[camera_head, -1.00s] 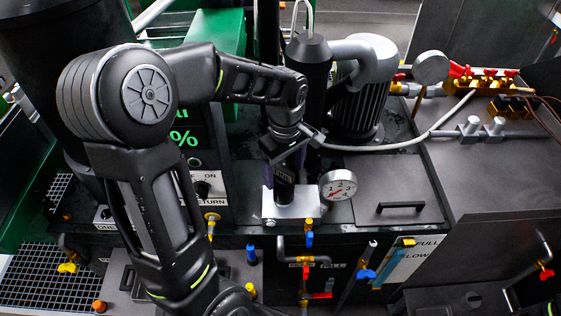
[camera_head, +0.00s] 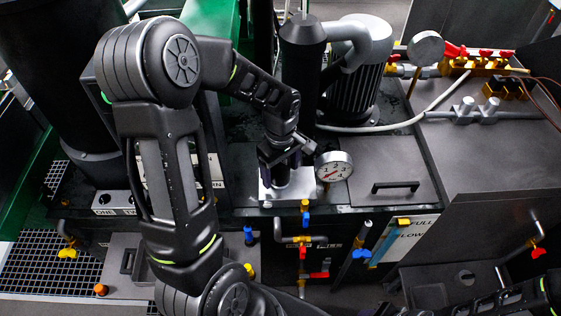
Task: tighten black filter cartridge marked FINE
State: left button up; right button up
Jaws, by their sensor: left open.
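The black filter cartridge (camera_head: 282,176) stands upright on a pale metal block (camera_head: 296,190) beside a round pressure gauge (camera_head: 334,166). Only its lower part shows, and any FINE marking is too small or hidden to read. My left gripper (camera_head: 284,156) points down over the cartridge with its jaws open. The jaws overlap the cartridge's upper part in the view; I cannot tell whether they touch it. Part of my right arm shows at the bottom right corner, but I cannot make out its gripper.
A grey motor (camera_head: 352,85) and a black cylinder (camera_head: 302,60) stand behind. A lid with a black handle (camera_head: 396,186) lies to the right. Pipes with blue and red valves (camera_head: 302,252) run along the front below the block. A second gauge (camera_head: 426,48) is farther back.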

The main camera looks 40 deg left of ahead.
pick_arm(q)
jog(key=shift+c, duration=0.4)
grip_shut()
jog(key=shift+c, duration=2.4)
grip_release()
jog(key=c, duration=1)
jog(key=shift+o, duration=0.2)
jog(key=m, duration=0.5)
jog(key=shift+m, duration=0.4)
jog(key=m+p, duration=0.1)
jog(key=m, duration=0.4)
jog(key=shift+a+m, duration=0.15)
jog(key=shift+m, duration=0.25)
jog(key=shift+r, duration=0.1)
